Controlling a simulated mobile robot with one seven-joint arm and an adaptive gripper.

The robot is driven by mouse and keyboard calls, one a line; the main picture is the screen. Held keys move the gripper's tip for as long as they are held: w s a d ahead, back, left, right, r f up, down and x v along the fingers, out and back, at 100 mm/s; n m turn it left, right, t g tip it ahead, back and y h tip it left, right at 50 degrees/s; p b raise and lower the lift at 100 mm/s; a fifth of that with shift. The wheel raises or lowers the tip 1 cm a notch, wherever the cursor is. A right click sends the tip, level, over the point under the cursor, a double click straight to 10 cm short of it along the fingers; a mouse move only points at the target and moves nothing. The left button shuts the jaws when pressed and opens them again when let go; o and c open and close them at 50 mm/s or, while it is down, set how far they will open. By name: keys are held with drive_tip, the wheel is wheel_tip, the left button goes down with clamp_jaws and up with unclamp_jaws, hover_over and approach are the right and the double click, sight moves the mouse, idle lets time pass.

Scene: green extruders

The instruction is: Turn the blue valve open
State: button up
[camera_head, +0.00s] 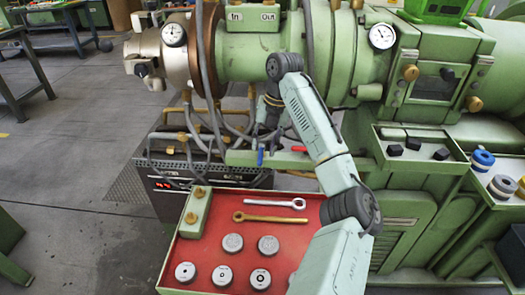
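The blue valve handle (260,157) is small and stands upright on the green ledge of the machine, near the middle of the view. A red valve handle (299,149) lies flat to its right. My arm reaches up from the bottom and bends over in front of the machine. My gripper (265,126) is dark and partly hidden behind my forearm. It appears just above the blue handle, with no clear contact visible. Its fingers are too small and covered to show their opening.
Grey hoses (205,125) hang close to the left of my gripper. A red-topped tray (213,251) below holds two wrenches and several round weights. Green bins (412,165) with dark blocks stand at right. Open floor (75,185) lies at left.

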wheel_tip(320, 180, up, 8)
drive_tip(key=d, duration=0.1)
drive_tip(key=shift+d+r, duration=0.2)
drive_tip(key=shift+d, duration=0.1)
drive_tip(key=shift+s, duration=0.1)
